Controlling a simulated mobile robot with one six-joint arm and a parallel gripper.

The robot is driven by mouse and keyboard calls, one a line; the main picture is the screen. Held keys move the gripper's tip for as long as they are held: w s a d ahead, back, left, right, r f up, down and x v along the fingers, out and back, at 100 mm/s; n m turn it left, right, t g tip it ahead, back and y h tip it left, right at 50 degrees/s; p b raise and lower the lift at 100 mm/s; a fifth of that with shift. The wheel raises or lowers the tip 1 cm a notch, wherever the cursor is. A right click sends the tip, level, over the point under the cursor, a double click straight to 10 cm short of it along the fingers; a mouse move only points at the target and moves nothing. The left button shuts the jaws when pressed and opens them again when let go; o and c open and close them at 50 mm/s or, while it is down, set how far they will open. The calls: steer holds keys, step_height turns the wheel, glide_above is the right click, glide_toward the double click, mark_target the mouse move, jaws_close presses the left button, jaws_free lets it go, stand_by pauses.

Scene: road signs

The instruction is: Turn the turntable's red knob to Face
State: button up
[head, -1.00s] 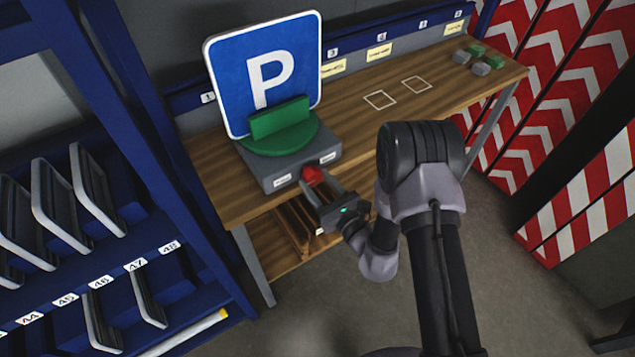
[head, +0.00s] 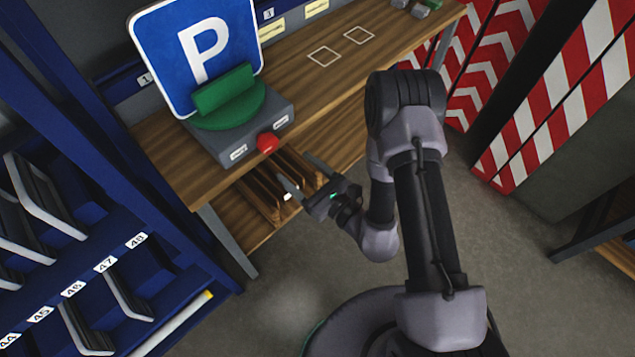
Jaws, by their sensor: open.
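The turntable (head: 222,140) is a grey box with a green round top and green holder (head: 224,90) at the left end of the wooden bench. A blue parking sign (head: 200,45) with a white P stands upright at the holder, its P side towards me. The red knob (head: 267,142) is on the box's front, between a left label (head: 238,152) and a right label (head: 281,122). The label words and the knob's pointing direction are too small to tell. My gripper (head: 293,169) is open and empty, in front of the knob and apart from it.
A shelf with wooden dividers (head: 262,205) lies under the bench top (head: 170,165). A blue rack with numbered slots (head: 105,263) stands at left. Striped red and white boards (head: 560,90) stand at right. The bench right of the turntable is clear up to small blocks (head: 420,10).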

steer(key=v, duration=0.8)
steer(key=shift+s+d, duration=0.1)
steer(key=shift+d, duration=0.05)
